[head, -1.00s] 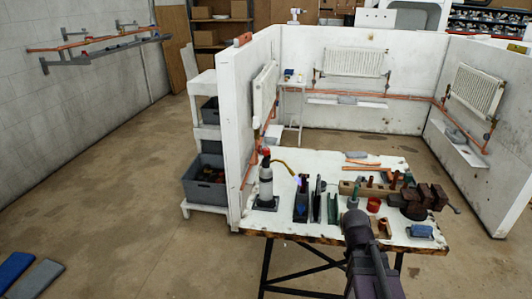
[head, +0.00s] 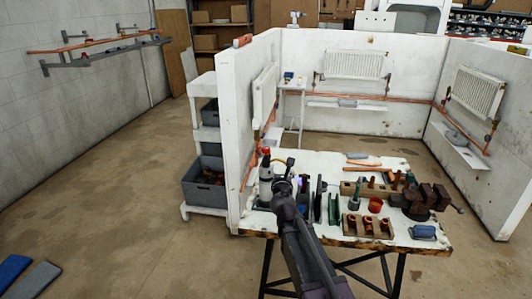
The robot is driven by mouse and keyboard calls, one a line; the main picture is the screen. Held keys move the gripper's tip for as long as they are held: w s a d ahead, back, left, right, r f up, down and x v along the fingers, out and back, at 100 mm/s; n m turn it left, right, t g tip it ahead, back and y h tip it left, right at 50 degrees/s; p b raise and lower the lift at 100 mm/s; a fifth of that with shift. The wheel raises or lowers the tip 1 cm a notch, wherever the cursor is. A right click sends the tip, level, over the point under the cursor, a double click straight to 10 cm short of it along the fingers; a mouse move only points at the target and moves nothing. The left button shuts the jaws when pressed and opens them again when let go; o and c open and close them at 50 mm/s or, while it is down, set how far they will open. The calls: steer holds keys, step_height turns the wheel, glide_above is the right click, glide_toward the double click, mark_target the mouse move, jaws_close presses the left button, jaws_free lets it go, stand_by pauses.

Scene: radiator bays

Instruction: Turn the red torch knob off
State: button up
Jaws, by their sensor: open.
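A small blue-violet flame glow (head: 298,181) shows to the right of the torch. My gripper (head: 281,181) is open and close to the right side of the torch body, lower in the picture than the red knob. It hides part of the torch and its brass tube. I cannot tell if it touches the torch.
The workbench (head: 315,162) holds several tools to the right: upright dark and green pieces, a wooden block with copper fittings (head: 368,227), a red ring (head: 375,205) and a vise (head: 420,200). A white partition wall (head: 235,130) stands close behind the torch on the left.

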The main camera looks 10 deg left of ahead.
mark_target(266, 152)
steer(key=a+n+y, duration=0.1)
steer(key=a+n, duration=0.1)
steer(key=a+n+y, duration=0.1)
steer(key=a+n, duration=0.1)
steer(key=shift+s+a+r, duration=0.1)
steer(key=shift+s+r, duration=0.05)
steer(key=x, duration=1.3)
steer(key=shift+w+a, duration=0.15)
steer(key=shift+w, duration=0.25)
jaws_close()
